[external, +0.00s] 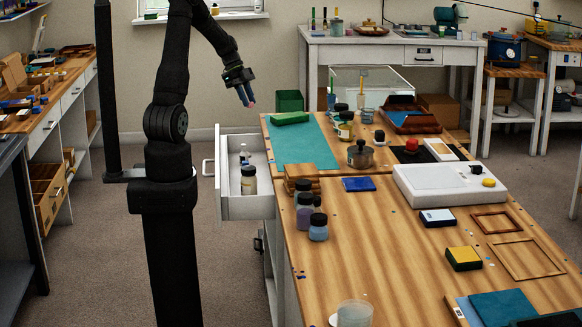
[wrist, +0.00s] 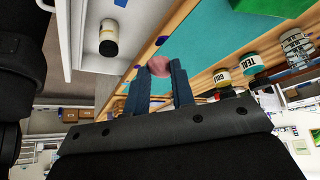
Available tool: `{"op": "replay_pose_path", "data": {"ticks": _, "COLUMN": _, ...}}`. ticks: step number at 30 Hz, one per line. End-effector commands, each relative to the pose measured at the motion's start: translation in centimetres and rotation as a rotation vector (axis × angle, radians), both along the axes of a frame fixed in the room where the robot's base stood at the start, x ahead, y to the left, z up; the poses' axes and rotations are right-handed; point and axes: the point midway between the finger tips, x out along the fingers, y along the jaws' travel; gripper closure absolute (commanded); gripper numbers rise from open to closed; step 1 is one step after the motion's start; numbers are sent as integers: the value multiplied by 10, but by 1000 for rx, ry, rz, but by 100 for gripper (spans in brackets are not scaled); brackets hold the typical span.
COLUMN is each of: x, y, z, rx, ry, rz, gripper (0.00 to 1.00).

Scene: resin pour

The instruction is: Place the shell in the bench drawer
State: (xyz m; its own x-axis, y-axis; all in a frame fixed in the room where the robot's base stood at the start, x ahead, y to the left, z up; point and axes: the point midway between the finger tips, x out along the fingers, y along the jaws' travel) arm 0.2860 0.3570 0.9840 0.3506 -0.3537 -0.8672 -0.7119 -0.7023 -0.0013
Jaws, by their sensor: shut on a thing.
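The shell (wrist: 159,66) is a small pinkish piece between my fingertips in the wrist view. My gripper (external: 249,101) is shut on it, and it shows as a pink speck at the tips in the external view (external: 251,105). My gripper is in the air above the left edge of the bench, near the drawer. The bench drawer (external: 247,207) is white and pulled out to the left. A jar with a dark lid (external: 249,181) and smaller bottles (external: 244,153) stand in it. The drawer also shows at upper left in the wrist view (wrist: 88,62).
The wooden bench (external: 360,240) holds a teal mat (external: 305,150) with a green item (external: 290,118). Dark-lidded jars (external: 305,212) stand near the bench's left edge beside the drawer. Stacked wooden pieces (external: 301,172) sit close by. Floor left of the drawer is clear.

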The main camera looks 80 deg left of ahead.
Motion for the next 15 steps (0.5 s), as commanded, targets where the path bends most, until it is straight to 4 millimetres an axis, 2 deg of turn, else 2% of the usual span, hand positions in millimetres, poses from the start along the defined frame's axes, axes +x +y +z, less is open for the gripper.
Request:
{"op": "replay_pose_path", "data": {"ticks": 1, "x": 0, "y": -1, "z": -17, "rx": -8, "ry": 3, "rz": 1, "gripper": 98}}
{"op": "replay_pose_path", "data": {"ticks": 9, "x": 0, "y": -1, "z": -92, "rx": -6, "ry": 2, "rz": 1, "gripper": 98}}
{"op": "replay_pose_path", "data": {"ticks": 15, "x": 1, "y": 0, "z": -118, "rx": -2, "ry": 1, "rz": 1, "gripper": 98}}
